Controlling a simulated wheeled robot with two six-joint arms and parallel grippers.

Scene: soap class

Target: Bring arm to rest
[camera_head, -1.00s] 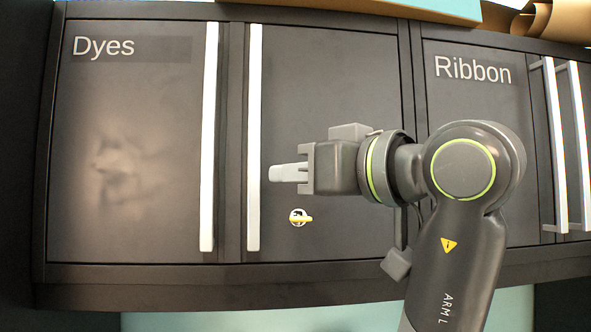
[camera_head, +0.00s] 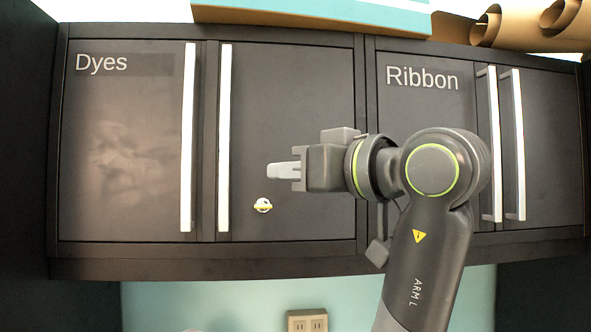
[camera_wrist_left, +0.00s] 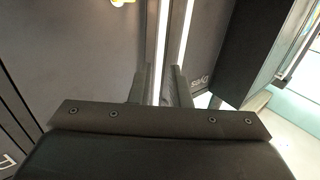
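My left arm (camera_head: 425,265) is raised in front of the dark wall cabinets. My left gripper (camera_head: 283,170) points left, with its fingertips to the right of a long white door handle (camera_head: 224,140) in the picture. In the left wrist view, the two dark fingers (camera_wrist_left: 160,88) stand apart with a gap between them, and no object is held. White handle strips (camera_wrist_left: 163,40) show beyond the fingers. My right gripper is in neither view.
Cabinet doors labelled Dyes (camera_head: 120,200) and Ribbon (camera_head: 425,115) fill the view. A small round lock with a yellow part (camera_head: 263,205) sits on the middle door. A teal-and-tan box (camera_head: 310,18) and brown rolls (camera_head: 487,27) lie on top.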

